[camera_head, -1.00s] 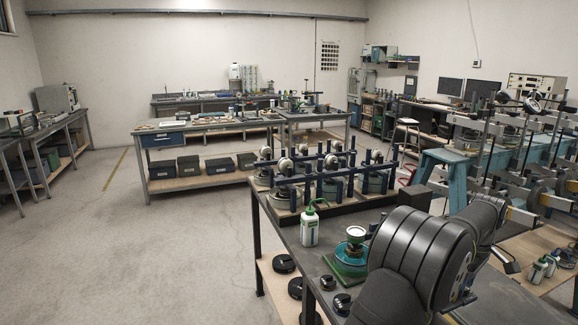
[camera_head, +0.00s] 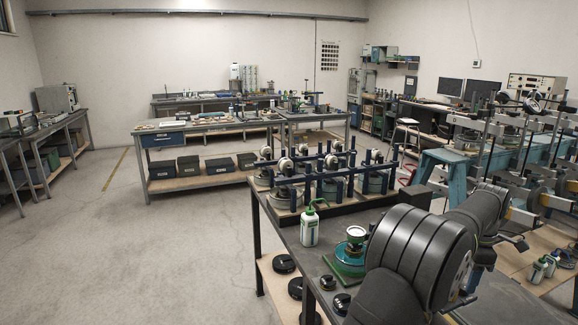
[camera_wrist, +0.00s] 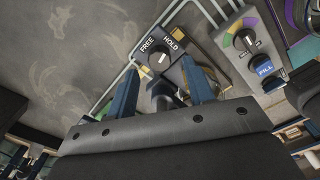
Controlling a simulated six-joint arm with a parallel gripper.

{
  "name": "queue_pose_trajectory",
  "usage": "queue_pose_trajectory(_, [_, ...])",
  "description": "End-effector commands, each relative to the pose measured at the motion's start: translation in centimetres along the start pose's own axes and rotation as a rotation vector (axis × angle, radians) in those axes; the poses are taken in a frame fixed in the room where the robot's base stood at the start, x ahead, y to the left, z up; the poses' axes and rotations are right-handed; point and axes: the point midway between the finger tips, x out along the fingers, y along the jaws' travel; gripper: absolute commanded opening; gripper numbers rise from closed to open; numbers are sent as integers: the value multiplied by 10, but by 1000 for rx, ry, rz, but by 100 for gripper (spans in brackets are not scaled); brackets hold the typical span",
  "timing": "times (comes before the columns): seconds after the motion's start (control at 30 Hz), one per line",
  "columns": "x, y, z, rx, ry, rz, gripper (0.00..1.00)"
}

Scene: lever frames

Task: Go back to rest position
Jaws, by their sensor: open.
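My arm fills the lower right of the head view, dark grey and rounded, reaching over the near bench (camera_head: 325,268) toward the right. Its far end is mostly hidden behind its own links. In the wrist view my gripper (camera_wrist: 161,82) shows two blue fingers set well apart, with nothing held between them. The fingers look apart from both panels.
The near bench holds a row of dial-gauge fixtures (camera_head: 325,175), a green-and-white bottle (camera_head: 310,226) and a green-based gauge (camera_head: 350,255). Clamp-like lever frames (camera_head: 500,130) crowd the right on a blue stand (camera_head: 448,175). Open floor (camera_head: 180,255) lies at left.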

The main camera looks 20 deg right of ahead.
Motion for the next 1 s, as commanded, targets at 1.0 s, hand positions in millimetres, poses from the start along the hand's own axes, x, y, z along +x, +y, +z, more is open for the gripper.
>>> queue_pose_trajectory(1.0, [-137,1,0,4,1,-1,48])
